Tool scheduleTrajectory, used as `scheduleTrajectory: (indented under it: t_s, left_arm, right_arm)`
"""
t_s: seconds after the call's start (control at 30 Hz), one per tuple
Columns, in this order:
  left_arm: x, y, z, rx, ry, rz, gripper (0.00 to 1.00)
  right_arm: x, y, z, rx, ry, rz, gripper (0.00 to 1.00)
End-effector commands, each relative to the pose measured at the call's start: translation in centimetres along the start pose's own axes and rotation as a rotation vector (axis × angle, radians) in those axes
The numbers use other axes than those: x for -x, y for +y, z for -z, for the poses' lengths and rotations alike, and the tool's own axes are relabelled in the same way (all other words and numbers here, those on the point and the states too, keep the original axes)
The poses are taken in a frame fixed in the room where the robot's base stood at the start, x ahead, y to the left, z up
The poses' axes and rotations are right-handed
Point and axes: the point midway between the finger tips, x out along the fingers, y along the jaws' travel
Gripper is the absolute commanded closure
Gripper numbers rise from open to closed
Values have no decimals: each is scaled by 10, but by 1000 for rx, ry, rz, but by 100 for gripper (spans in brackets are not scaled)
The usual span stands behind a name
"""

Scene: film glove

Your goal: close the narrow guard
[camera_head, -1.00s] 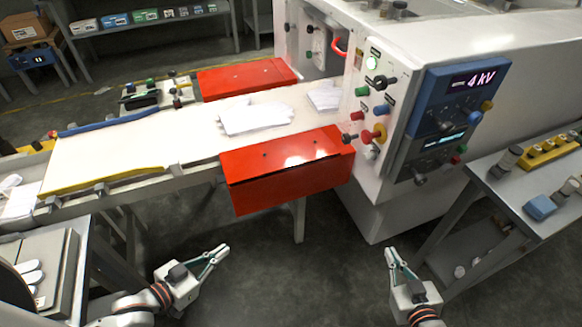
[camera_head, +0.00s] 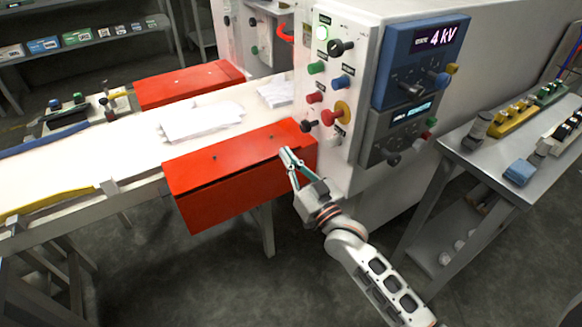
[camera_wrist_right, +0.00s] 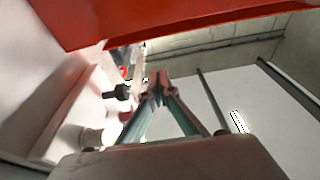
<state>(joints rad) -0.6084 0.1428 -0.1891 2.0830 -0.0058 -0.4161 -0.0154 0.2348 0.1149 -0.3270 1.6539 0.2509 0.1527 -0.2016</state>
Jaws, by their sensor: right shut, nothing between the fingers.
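Two red guards flank the conveyor belt at the machine's mouth. The near red guard (camera_head: 230,185) has a top face and a front face hanging down on my side; a dark seam runs between them. The far red guard (camera_head: 190,84) lies on the other side of the belt. I cannot tell which is the narrow one. My right gripper (camera_head: 287,153) is shut and empty at the near guard's right end, by the machine; contact is unclear. In the right wrist view, a red panel (camera_wrist_right: 180,20) passes above my fingertips (camera_wrist_right: 160,82). My left gripper is out of view.
White gloves (camera_head: 200,122) lie on the conveyor belt (camera_head: 130,140). The machine's control panel (camera_head: 418,75), with knobs and a "4 kV" display, stands just right of the near guard. A side table (camera_head: 480,165) stands at right. The floor in front is clear.

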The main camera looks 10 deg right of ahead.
Motion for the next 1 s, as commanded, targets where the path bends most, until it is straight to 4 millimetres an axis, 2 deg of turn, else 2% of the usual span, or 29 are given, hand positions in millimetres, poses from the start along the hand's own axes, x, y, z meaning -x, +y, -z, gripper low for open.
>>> scheduleTrajectory:
  t_s: [0.1, 0.27, 0.33, 0.5, 0.7, 1.0]
  left_arm:
    - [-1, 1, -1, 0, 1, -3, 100]
    - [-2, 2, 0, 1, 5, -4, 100]
    - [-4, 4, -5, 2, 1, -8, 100]
    - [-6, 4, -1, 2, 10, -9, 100]
    - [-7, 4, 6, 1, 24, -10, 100]
    - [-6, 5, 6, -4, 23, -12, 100]
  right_arm:
    - [-25, 0, -2, -2, 0, 0, 100]
    - [-54, -1, -3, -2, -2, 0, 100]
    - [-46, 0, -20, -3, -11, 0, 100]
    - [-40, 0, -36, -2, -7, 0, 100]
    - [-38, 0, -40, -1, -3, 0, 100]
    - [-38, 0, -39, -1, -1, 0, 100]
